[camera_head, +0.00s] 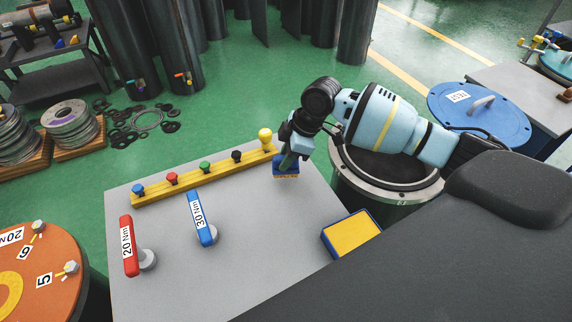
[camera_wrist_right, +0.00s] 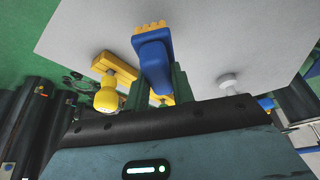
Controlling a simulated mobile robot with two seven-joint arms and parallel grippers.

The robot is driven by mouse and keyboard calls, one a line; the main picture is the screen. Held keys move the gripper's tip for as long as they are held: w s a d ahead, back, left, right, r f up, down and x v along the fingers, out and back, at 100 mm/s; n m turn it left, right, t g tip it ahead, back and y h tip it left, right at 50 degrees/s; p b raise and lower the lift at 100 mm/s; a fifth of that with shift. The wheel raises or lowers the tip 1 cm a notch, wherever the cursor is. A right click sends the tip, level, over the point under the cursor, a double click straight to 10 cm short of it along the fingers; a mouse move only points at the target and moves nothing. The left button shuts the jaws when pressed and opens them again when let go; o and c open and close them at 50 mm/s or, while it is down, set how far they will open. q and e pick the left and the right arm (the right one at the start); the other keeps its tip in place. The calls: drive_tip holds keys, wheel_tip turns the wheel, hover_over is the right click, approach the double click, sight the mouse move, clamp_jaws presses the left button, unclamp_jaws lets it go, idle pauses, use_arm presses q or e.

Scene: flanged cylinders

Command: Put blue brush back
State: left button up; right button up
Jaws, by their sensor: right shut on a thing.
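The blue brush (camera_head: 286,170) is at the right end of the grey table, with yellowish bristles along its bottom edge. My right gripper (camera_head: 291,157) is shut on it from above. In the right wrist view the brush (camera_wrist_right: 154,62) sits between the green fingers of the gripper (camera_wrist_right: 158,88), its yellow bristles pointing away from the wrist. I cannot tell whether the bristles touch the table. A blue-edged tray with a yellow inside (camera_head: 350,234) lies at the table's right edge, apart from the brush. My left gripper is out of view.
A yellow rail (camera_head: 200,178) with several coloured knobs runs along the table's back; its yellow knob (camera_head: 265,136) is close to my right gripper. The red (camera_head: 129,246) and blue (camera_head: 202,219) torque wrenches lie left. The table between brush and tray is clear.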

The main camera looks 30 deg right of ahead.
drive_tip(key=shift+w+d+f, duration=0.1)
drive_tip(key=shift+f, duration=1.65)
drive_tip(key=shift+f, duration=0.2)
drive_tip(key=o, duration=0.9)
drive_tip(key=shift+r, duration=0.1)
drive_tip(key=v, duration=1.2)
drive_tip(key=shift+r+p, duration=0.15)
drive_tip(key=shift+p, duration=0.25)
